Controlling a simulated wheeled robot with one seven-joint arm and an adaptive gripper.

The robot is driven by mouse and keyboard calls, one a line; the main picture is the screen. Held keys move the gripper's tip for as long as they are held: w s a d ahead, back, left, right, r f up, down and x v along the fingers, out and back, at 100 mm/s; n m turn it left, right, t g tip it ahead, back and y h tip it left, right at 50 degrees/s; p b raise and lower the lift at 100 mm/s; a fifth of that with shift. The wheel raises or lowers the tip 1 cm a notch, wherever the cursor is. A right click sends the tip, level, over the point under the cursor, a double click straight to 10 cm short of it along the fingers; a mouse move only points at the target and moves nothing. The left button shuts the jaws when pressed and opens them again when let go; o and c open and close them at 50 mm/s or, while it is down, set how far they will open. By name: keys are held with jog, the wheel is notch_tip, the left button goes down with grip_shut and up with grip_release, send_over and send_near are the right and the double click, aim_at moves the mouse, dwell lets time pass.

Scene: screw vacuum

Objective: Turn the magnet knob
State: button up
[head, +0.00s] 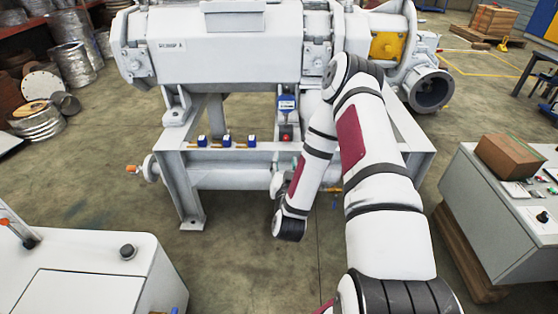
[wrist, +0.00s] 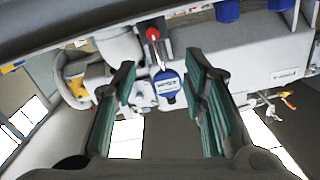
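My gripper (wrist: 160,72) is open in the wrist view, its two green-padded fingers spread apart with nothing held. A blue round-faced device (wrist: 167,87) with a white label shows between the fingers, beyond them. A red round knob (wrist: 153,33) is above it in that picture. In the head view the red knob (head: 286,136) sits on the machine frame below a blue-and-white device (head: 287,103). I cannot tell for sure which part is the magnet knob. In the head view my gripper is mostly hidden behind my arm.
The white vacuum machine (head: 230,45) stands on a grey frame (head: 170,165). Several blue-topped valves (head: 202,141) line the frame's front rail. A white cabinet (head: 75,270) is at the lower left, and a grey control desk (head: 485,205) with a brown box (head: 512,157) at right.

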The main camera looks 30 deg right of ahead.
jog(key=s+f, duration=0.1)
jog(key=f, duration=0.1)
jog(key=b, duration=0.2)
send_near(286, 139)
jog(key=shift+m+h, duration=0.3)
jog(key=x, duration=0.8)
jog(key=shift+w+f, duration=0.15)
grip_shut()
